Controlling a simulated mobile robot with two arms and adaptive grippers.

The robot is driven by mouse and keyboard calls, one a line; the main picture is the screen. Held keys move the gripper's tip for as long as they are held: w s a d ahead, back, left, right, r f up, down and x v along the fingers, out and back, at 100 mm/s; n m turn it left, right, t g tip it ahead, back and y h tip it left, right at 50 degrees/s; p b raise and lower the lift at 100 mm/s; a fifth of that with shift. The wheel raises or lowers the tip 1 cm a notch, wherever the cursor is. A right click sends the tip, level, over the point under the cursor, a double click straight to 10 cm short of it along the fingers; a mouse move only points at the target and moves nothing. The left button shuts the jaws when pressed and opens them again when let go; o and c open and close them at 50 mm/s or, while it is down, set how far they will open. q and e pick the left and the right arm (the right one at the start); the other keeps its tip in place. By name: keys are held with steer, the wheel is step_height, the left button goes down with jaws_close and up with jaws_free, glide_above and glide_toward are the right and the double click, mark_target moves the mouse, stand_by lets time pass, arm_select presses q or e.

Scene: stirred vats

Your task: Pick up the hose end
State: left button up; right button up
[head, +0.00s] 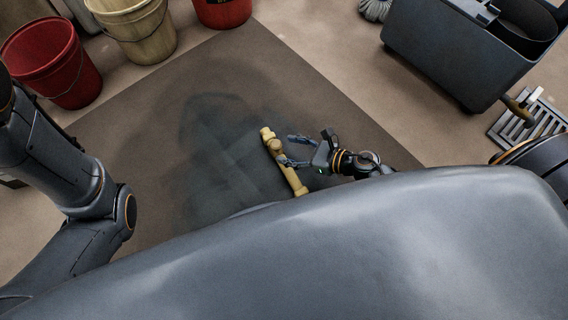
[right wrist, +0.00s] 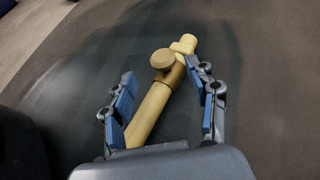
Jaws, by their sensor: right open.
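The hose end (head: 274,146) is a yellow tube with a round brownish knob near its tip. It lies on the dark, wet-looking mat in the head view. In the right wrist view the hose end (right wrist: 152,108) runs diagonally between the blue-padded fingers. My right gripper (head: 286,150) is open around it, and its right finger looks close to the tube near the knob. Whether a finger touches it I cannot tell.
A red bucket (head: 62,72), a cream bucket (head: 146,36) and another red bucket (head: 222,10) stand at the upper left. A grey wheeled bin (head: 440,62) stands upper right, beside a floor grate (head: 522,128). The brown mat (head: 290,72) is clear around the hose end.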

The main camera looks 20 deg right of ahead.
mark_target(278, 144)
steer(key=b+x, duration=0.2)
steer(key=x, duration=0.2)
steer(key=shift+w, duration=0.45)
steer(key=shift+w+a, duration=0.25)
steer(key=shift+a, duration=0.05)
